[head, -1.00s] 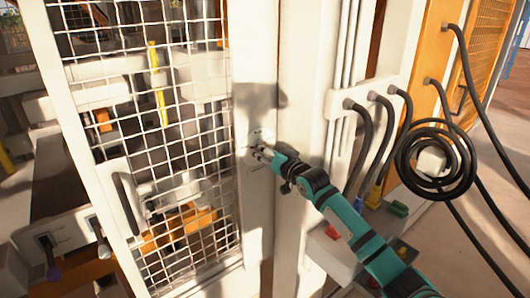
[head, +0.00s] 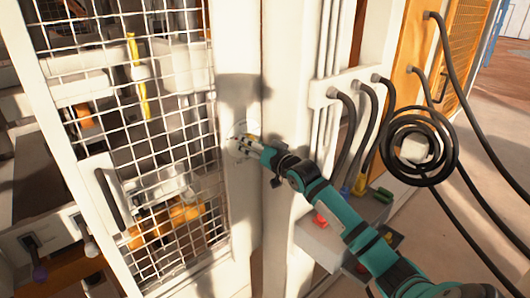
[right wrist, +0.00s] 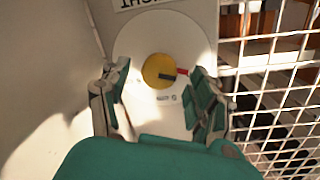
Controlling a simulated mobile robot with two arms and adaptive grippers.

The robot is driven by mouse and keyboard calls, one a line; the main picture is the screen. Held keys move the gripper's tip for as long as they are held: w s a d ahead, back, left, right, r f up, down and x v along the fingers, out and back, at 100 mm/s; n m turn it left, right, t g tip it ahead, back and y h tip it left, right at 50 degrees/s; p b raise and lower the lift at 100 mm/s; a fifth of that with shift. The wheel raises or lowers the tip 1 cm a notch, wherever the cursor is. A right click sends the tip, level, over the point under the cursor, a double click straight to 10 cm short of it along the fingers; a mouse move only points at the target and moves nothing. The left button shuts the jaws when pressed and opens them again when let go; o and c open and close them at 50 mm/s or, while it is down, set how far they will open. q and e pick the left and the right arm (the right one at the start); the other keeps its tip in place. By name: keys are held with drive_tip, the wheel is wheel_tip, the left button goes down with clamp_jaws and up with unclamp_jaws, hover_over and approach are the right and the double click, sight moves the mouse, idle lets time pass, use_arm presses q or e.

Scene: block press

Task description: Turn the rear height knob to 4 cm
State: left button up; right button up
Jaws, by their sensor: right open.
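The height knob is a small yellow round knob (right wrist: 152,66) with a dark bar across it, in the middle of a white dial disc (right wrist: 165,32) in the right wrist view. A red mark shows at the bar's right end. Small print on the disc is too blurred to read. My right gripper (right wrist: 160,74) is open, with one finger on each side of the knob; I cannot tell whether either touches it. In the head view my right gripper (head: 245,141) is at the dial on the pale post, largely covering it. My left gripper is not in view.
A wire mesh guard (head: 165,130) stands directly left of the post, with machine parts behind it. Black hoses and a coiled cable (head: 420,150) hang at the right. A control box (head: 335,238) with coloured buttons lies below my arm. Open floor shows at far right.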

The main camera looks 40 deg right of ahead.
drive_tip(key=s, duration=1)
drive_tip(key=shift+s+r, duration=0.15)
drive_tip(key=shift+r, duration=0.2)
drive_tip(key=s+d+f+g+h+b, duration=0.1)
drive_tip(key=s+f+g, duration=0.2)
drive_tip(key=f, duration=1.4)
drive_tip(key=s+d+f+g+h, duration=0.1)
drive_tip(key=s+f+g, duration=0.2)
drive_tip(key=f, duration=1.4)
drive_tip(key=s+a+f+n+g, duration=0.1)
drive_tip(key=s+a+f+g, duration=0.15)
drive_tip(key=s+f, duration=0.6)
drive_tip(key=s+a+f+n+g, duration=0.1)
drive_tip(key=s+a+f+g, duration=0.3)
drive_tip(key=f, duration=0.8)
drive_tip(key=s+a+f+n+g, duration=0.1)
drive_tip(key=s+a+f, duration=0.4)
drive_tip(key=s, duration=0.5)
drive_tip(key=s+a+f+n+g+y+b, duration=0.1)
drive_tip(key=s+a+f+n, duration=0.2)
drive_tip(key=s+f, duration=0.3)
drive_tip(key=s+a+f+n+g+y+b, duration=0.1)
drive_tip(key=s+a+f, duration=0.4)
drive_tip(key=s, duration=1)
drive_tip(key=shift+a+f+n+g, duration=0.3)
drive_tip(key=shift+a+n+g, duration=0.1)
drive_tip(key=shift+a, duration=0.45)
drive_tip(key=shift+c, duration=0.3)
